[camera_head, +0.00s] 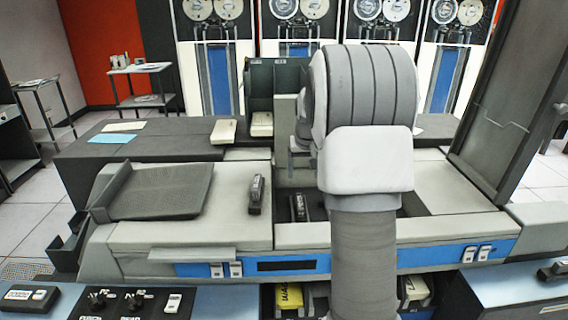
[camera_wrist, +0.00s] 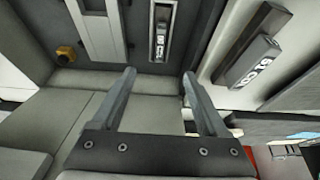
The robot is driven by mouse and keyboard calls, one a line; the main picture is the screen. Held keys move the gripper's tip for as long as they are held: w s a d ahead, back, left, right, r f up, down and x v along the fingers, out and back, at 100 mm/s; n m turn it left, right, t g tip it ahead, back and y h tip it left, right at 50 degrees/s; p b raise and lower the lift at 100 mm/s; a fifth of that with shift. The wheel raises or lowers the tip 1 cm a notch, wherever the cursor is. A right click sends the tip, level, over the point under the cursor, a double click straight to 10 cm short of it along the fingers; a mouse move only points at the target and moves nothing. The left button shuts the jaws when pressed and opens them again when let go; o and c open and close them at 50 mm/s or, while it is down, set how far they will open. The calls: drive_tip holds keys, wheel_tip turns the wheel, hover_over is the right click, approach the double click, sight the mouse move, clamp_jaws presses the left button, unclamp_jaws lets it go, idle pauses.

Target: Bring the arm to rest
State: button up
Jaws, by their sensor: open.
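My gripper (camera_wrist: 160,95) shows in the wrist view with its two grey fingers spread wide and nothing between them. In the head view my arm rises in front of the card machine and hides the gripper's fingers. The card machine (camera_head: 190,237) is light grey with a blue front strip. A dark block with pale markings (camera_head: 256,194) lies on its top deck. Another dark marked block (camera_head: 298,208) sits in the recess beside my arm. In the wrist view a marked block (camera_wrist: 160,32) lies in a dark slot beyond the fingers.
A ribbed tray (camera_head: 163,190) is on the machine's left. A tall dark panel (camera_head: 510,95) rises at the right. Pale blocks (camera_head: 223,131) sit on the rear deck. A control panel (camera_head: 110,302) with knobs is at the front left. Side tables stand behind at left.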

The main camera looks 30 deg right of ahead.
drive_tip(key=s+a+r+n+p, duration=0.2)
drive_tip(key=s+a+r+p, duration=0.1)
drive_tip(key=s+a+r, duration=0.95)
drive_tip(key=s+a+r+n+t+y+p, duration=0.1)
drive_tip(key=s+a+n+y+p, duration=0.1)
drive_tip(key=s+a, duration=1.1)
drive_tip(key=s+n+p, duration=0.1)
drive_tip(key=s+p, duration=0.1)
drive_tip(key=s, duration=0.2)
drive_tip(key=shift+a+r, duration=0.35)
drive_tip(key=shift+r, duration=0.05)
drive_tip(key=shift+s, duration=0.1)
drive_tip(key=c, duration=0.4)
drive_tip(key=shift+a, duration=0.15)
drive_tip(key=shift+c, duration=0.2)
